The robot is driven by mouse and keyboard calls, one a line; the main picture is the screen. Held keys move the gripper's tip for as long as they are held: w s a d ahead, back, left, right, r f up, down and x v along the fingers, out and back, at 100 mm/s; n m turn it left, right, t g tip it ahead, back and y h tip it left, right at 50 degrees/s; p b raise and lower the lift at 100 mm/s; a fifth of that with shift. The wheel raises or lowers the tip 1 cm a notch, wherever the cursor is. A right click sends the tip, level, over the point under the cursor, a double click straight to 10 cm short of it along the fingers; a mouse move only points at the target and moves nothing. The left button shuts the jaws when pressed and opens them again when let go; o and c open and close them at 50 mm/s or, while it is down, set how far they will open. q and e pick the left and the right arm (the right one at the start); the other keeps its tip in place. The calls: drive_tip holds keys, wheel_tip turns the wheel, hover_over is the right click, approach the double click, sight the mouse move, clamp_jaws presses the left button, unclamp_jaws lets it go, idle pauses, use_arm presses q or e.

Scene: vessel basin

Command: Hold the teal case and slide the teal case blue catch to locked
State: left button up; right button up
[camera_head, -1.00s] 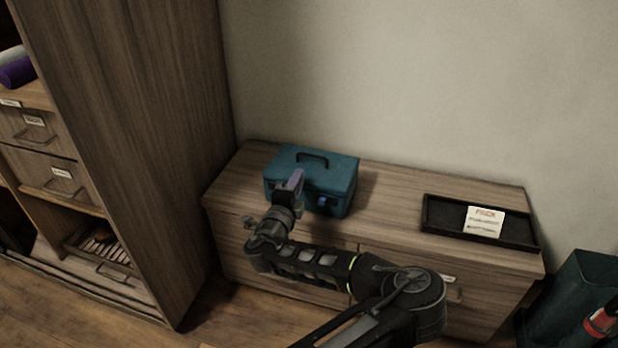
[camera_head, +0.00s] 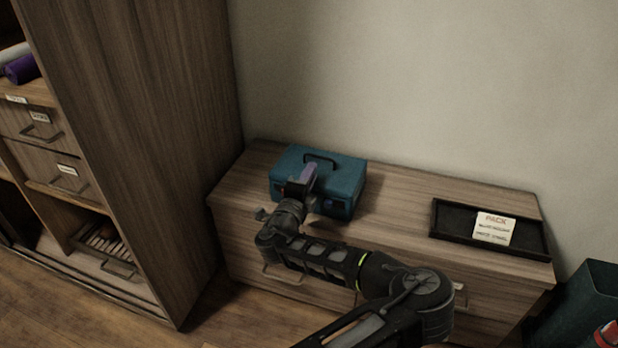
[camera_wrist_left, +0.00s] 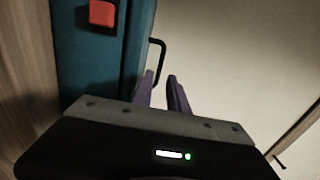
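The teal case (camera_head: 345,178) stands on top of the low wooden cabinet, its black handle (camera_head: 320,158) upright on the lid. A small blue catch (camera_head: 333,204) is on its front, dim and partly hidden by my arm; its position cannot be read. My left gripper (camera_head: 309,170) is at the front of the case, its purple fingers overlapping the lid edge near the handle. In the left wrist view the fingers (camera_wrist_left: 162,88) are apart with nothing clearly between them. The handle (camera_wrist_left: 160,50) lies beyond them, and a red catch (camera_wrist_left: 102,13) shows on the case (camera_wrist_left: 88,60). My right gripper is not in view.
A black tray (camera_head: 441,219) with a white "PACK" card (camera_head: 494,228) sits at the right of the cabinet top (camera_head: 395,205). A tall wooden shelf unit (camera_head: 150,150) stands close on the left. A dark bin (camera_head: 580,300) is at the lower right. The cabinet top between case and tray is clear.

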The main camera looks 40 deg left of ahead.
sight(318, 169)
use_arm(q)
drive_tip(key=b+x, duration=0.1)
drive_tip(key=x, duration=0.6)
drive_tip(key=shift+s, duration=0.1)
clamp_jaws()
idle(1.2)
